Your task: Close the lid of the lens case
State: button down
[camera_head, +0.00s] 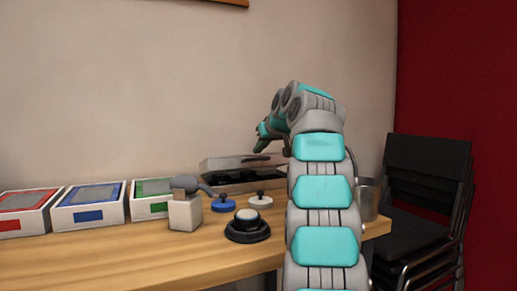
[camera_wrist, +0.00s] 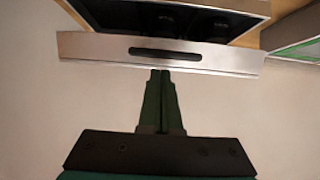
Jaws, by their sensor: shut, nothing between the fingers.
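The lens case (camera_head: 235,187) sits on the wooden table near the wall. Its silver lid (camera_head: 222,163) stands raised at the back and its dark inside shows. In the wrist view, a silver panel with a dark slot, which looks like the lid (camera_wrist: 90,46), crosses the picture, with the dark case interior (camera_wrist: 190,18) beyond it. My gripper (camera_head: 257,147) is above the case near the lid, at its right part. In the wrist view my gripper (camera_wrist: 160,72) has its fingers together and empty, tips close to the panel's edge. I cannot tell whether they touch it.
Boxes with red (camera_head: 24,213), blue (camera_head: 88,207) and green (camera_head: 150,199) markings line the table's left. A white block with a grey top (camera_head: 185,212), a black round base (camera_head: 247,229) and small knobbed discs stand before the case. A metal cup (camera_head: 367,198) stands right.

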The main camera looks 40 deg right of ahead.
aim_at(260, 159)
jog(key=shift+s+f, duration=0.25)
jog(key=shift+s, duration=0.1)
dwell(0.3)
jog(key=b, duration=0.2)
jog(key=f+b, duration=0.1)
jog(key=b, duration=0.1)
jog(key=s+f+t+b, duration=0.1)
jog(key=b, duration=0.1)
jog(key=shift+a+f, duration=0.2)
jog(key=shift+a, duration=0.05)
jog(key=f+b, duration=0.1)
jog(key=b, duration=0.3)
jog(key=s+f+t+b, duration=0.1)
jog(key=f+b, duration=0.1)
jog(key=b, duration=0.1)
jog(key=shift+a+f+t+h+b, duration=0.1)
jog(key=shift+a+t+h+b, duration=0.05)
jog(key=shift+t+h+b, duration=0.2)
jog(key=shift+s+f+b, duration=0.35)
jog(key=shift+f+b, duration=0.1)
jog(key=shift+f, duration=0.1)
